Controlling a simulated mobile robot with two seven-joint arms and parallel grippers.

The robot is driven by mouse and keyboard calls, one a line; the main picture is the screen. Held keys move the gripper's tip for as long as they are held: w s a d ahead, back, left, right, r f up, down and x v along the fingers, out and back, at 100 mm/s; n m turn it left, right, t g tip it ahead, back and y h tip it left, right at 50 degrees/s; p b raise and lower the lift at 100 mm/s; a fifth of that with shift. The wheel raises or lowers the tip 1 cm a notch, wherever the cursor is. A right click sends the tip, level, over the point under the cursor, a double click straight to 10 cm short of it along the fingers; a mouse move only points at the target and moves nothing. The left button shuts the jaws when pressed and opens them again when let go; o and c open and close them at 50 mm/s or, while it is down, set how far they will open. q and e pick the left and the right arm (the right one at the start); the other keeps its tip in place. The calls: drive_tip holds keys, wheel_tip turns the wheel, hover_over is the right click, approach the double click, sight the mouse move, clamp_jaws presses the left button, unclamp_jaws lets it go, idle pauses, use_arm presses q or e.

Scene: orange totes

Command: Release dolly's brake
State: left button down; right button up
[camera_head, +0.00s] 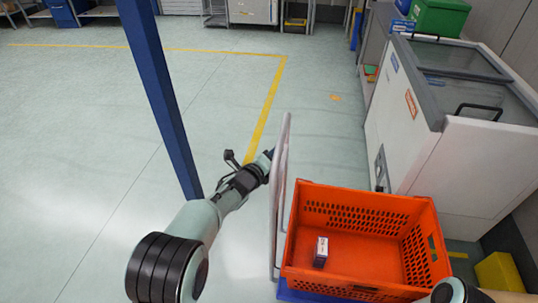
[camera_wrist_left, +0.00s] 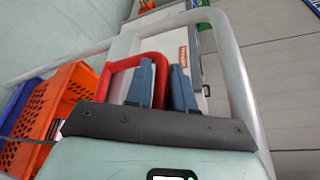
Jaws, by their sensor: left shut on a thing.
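The dolly shows in the head view as a blue base (camera_head: 300,294) under an orange tote, with a tall pale push handle (camera_head: 283,170) seen nearly edge-on. In the left wrist view the grey tubular push handle (camera_wrist_left: 236,85) spans the picture. Inside it is a red brake bar (camera_wrist_left: 124,64), bent like a loop. My left gripper (camera_wrist_left: 160,66) has its two blue fingers on either side of one leg of the red bar and is shut on it. In the head view my left gripper (camera_head: 268,156) reaches the push handle's left side, its fingertips partly hidden. My right gripper is out of view.
The orange tote (camera_head: 425,262) holds a small white box (camera_head: 321,252). A white chest freezer (camera_head: 415,150) stands close behind the tote, at right. A blue post (camera_head: 160,90) rises left of the dolly. The floor at left is clear.

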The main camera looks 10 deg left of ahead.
use_arm(q)
drive_tip(key=shift+d+r, duration=0.3)
drive_tip(key=c, duration=1.1)
unclamp_jaws()
drive_tip(key=shift+f, duration=0.15)
drive_tip(key=shift+s+a, duration=0.1)
drive_tip(key=p+v, duration=0.1)
drive_tip(key=v, duration=1.2)
drive_tip(key=shift+p, duration=0.4)
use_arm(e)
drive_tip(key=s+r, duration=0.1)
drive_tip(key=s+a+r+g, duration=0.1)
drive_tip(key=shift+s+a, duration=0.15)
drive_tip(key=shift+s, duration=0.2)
use_arm(q)
drive_tip(key=shift+s, duration=0.1)
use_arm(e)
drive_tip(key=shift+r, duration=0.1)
